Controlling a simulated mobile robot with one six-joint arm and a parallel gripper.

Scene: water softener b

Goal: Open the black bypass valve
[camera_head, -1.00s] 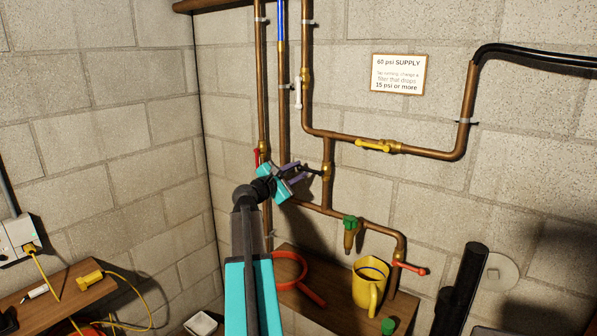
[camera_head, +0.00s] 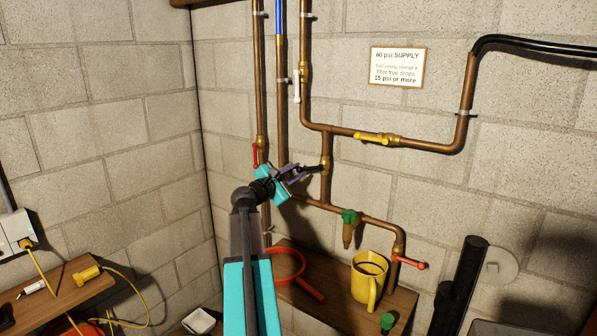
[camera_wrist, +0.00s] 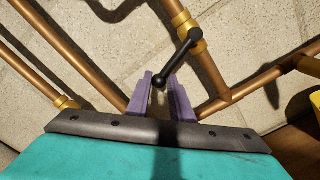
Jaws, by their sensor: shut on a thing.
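The black bypass valve handle (camera_head: 313,169) sticks out to the left from a brass valve body (camera_head: 325,165) on the short vertical copper pipe. In the wrist view the black handle (camera_wrist: 180,56) runs from its round hub down to a knobbed end. My gripper (camera_head: 294,173) is at the free end of this handle. In the wrist view its purple fingers (camera_wrist: 162,84) lie on either side of the knobbed end and are shut on it. Exact finger contact is partly hidden.
A yellow valve handle (camera_head: 371,138), a red lever (camera_head: 255,155), a white lever (camera_head: 297,86), a green valve handle (camera_head: 348,216) and a red tap handle (camera_head: 413,263) are nearby. A yellow mug (camera_head: 368,286) and red ring wrench (camera_head: 311,289) are on the shelf below.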

